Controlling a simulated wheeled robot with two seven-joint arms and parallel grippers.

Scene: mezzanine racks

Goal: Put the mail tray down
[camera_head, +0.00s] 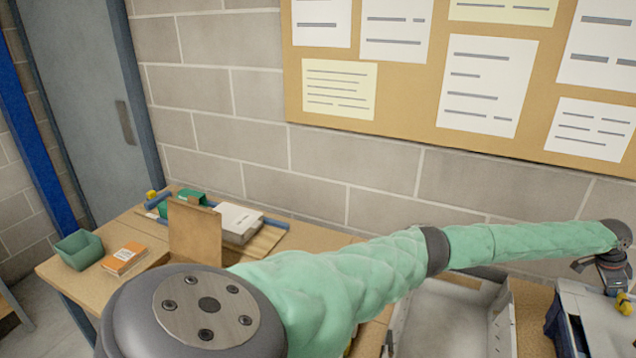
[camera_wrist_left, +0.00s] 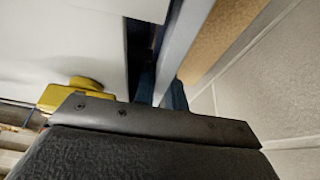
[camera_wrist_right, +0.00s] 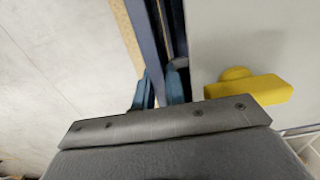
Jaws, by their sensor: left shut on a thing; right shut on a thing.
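The mail tray, which I take to be the pale grey box with dark blue edges (camera_head: 592,318), is at the lower right of the head view, cut off by the frame. My left gripper (camera_head: 610,284) is at its far edge, pointing down. In the left wrist view, the left gripper (camera_wrist_left: 166,98) is shut on the tray's thin upright edge (camera_wrist_left: 186,48). In the right wrist view, my right gripper (camera_wrist_right: 158,96) is shut on a dark blue edge of the tray (camera_wrist_right: 160,30). The right gripper is outside the head view. The tray's underside is hidden.
A shallow grey metal tray (camera_head: 448,325) lies on the table, partly behind my left arm. Farther left are a white box (camera_head: 238,222), an upright brown board (camera_head: 194,234), a green bin (camera_head: 79,249) and an orange box (camera_head: 124,258). A block wall (camera_head: 320,177) closes the back.

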